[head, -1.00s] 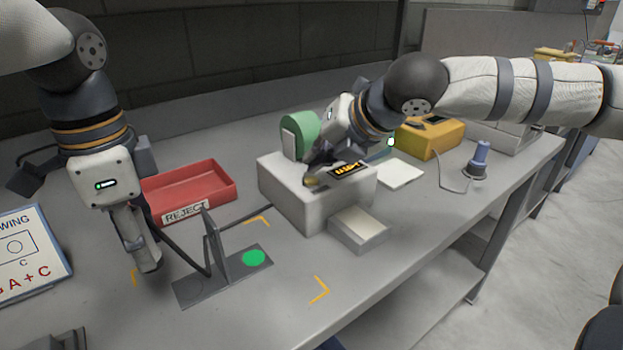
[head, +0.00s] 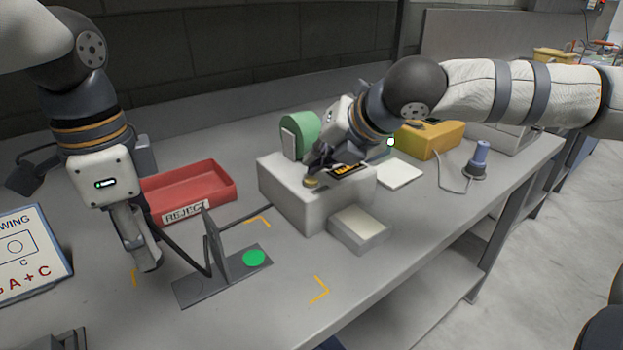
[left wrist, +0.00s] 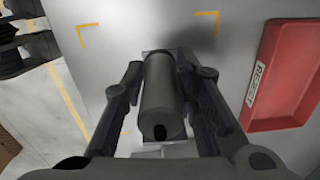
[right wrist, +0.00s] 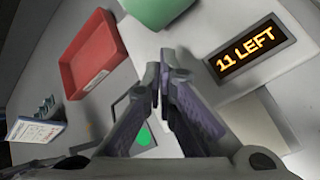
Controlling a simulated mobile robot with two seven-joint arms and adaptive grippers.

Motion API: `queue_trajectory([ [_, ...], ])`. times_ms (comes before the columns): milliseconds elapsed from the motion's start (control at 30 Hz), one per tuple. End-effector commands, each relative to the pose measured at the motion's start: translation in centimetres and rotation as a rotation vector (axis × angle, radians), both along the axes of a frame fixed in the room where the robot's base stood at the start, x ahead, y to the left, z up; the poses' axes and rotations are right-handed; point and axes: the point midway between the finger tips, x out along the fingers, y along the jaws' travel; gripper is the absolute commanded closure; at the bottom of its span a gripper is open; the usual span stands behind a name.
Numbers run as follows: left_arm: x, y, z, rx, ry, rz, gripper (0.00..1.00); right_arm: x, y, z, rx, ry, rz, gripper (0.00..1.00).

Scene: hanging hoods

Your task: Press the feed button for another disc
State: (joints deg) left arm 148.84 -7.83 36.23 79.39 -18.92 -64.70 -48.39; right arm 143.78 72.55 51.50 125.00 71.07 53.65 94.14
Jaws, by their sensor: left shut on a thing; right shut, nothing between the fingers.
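The pale feeder box (head: 282,197) stands mid-table, with a small yellowish button (head: 311,183) on its top. My right gripper (head: 314,168) is shut and empty, with its fingertips close above the button; I cannot tell whether they touch it. In the right wrist view the fingers (right wrist: 165,72) hide the button, and the lit display (right wrist: 245,48) reads "11 LEFT".
A grey fixture (head: 192,292) with an upright plate and a green spot (head: 254,257) stands in front. A red REJECT tray (head: 215,180) lies behind it. A shallow tray (head: 350,240) adjoins the feeder's front.

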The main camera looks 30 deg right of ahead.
Motion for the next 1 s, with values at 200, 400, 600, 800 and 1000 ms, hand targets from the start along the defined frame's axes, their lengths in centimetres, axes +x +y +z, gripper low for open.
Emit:
queue_trajectory([
  [200,-0.1,0.0,0.5,0.0,-0.01,0.0,0.91,0.0,0.0,-0.4,-0.002,-0.002,0.001,1.0],
  [400,-0.1,0.0,0.4,0.0,-0.008,0.0,0.91,0.0,0.0,-0.5,-0.001,-0.001,0.0,1.0],
  [600,-0.1,0.0,0.4,0.0,-0.008,0.0,0.91,0.0,0.0,-0.6,-0.001,-0.001,0.0,1.0],
  [800,-0.1,0.0,0.5,0.0,-0.008,0.0,0.91,0.0,0.0,-0.9,0.0,-0.002,0.001,1.0],
  [1000,0.0,0.0,0.4,0.0,-0.008,0.0,0.91,0.0,0.0,-1.1,0.0,-0.002,0.001,1.0],
])
